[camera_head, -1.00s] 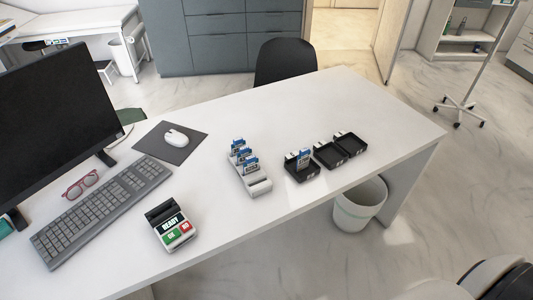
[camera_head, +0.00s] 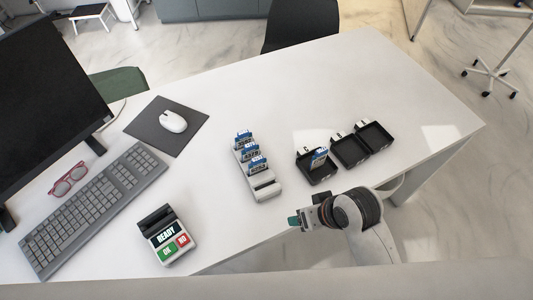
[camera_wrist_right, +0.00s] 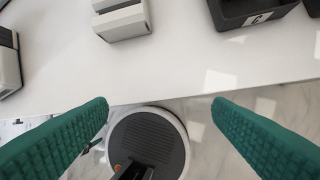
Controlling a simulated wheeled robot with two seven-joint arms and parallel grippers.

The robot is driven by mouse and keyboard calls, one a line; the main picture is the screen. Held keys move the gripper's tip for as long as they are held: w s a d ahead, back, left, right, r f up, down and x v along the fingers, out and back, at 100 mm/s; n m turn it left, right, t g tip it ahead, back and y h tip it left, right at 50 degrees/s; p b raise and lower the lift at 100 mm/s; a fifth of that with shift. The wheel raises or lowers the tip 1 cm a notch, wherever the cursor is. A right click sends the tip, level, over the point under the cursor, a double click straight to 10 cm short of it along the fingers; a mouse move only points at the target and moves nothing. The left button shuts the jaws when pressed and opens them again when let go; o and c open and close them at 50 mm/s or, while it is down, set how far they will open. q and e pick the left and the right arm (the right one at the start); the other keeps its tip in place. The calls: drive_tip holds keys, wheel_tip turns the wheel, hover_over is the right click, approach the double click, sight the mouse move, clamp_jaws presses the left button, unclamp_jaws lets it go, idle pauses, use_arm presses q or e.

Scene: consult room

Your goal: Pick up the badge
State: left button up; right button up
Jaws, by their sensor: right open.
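Three blue-and-white badges (camera_head: 251,153) stand upright in a white slotted rack (camera_head: 267,191) at mid-table. Another badge (camera_head: 319,156) stands in the left one of three small black trays (camera_head: 317,177), right of the rack. My right gripper (camera_head: 296,221) is at the table's front edge, nearer to me than the rack and trays, and touches neither. Its green fingers are spread wide and empty in the right wrist view (camera_wrist_right: 160,104). That view shows the rack's front end (camera_wrist_right: 124,22) and part of a tray (camera_wrist_right: 250,10), but no badge. My left gripper is out of view.
A terminal (camera_head: 167,237) reading "READY", with green and red keys, stands at the front left. The table's far right is clear.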

drive_tip(key=w+a+r+y, duration=0.1)
drive_tip(key=w+a, duration=0.2)
drive_tip(key=a, duration=0.1)
wheel_tip(320, 180, up, 9)
drive_tip(key=n+g+h, duration=0.2)
drive_tip(key=g+h, duration=0.1)
drive_tip(key=h, duration=0.1)
hover_over(257, 158)
drive_tip(key=shift+s+a, duration=0.1)
drive_tip(key=shift+s, duration=0.1)
drive_tip(key=shift+w+r, duration=0.1)
drive_tip(key=shift+w, duration=0.05)
wheel_tip(257, 158, down, 12)
drive_tip(key=shift+r+p, duration=0.1)
drive_tip(key=shift+p, duration=0.7)
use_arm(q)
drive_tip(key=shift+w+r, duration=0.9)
use_arm(e)
drive_tip(key=c, duration=1)
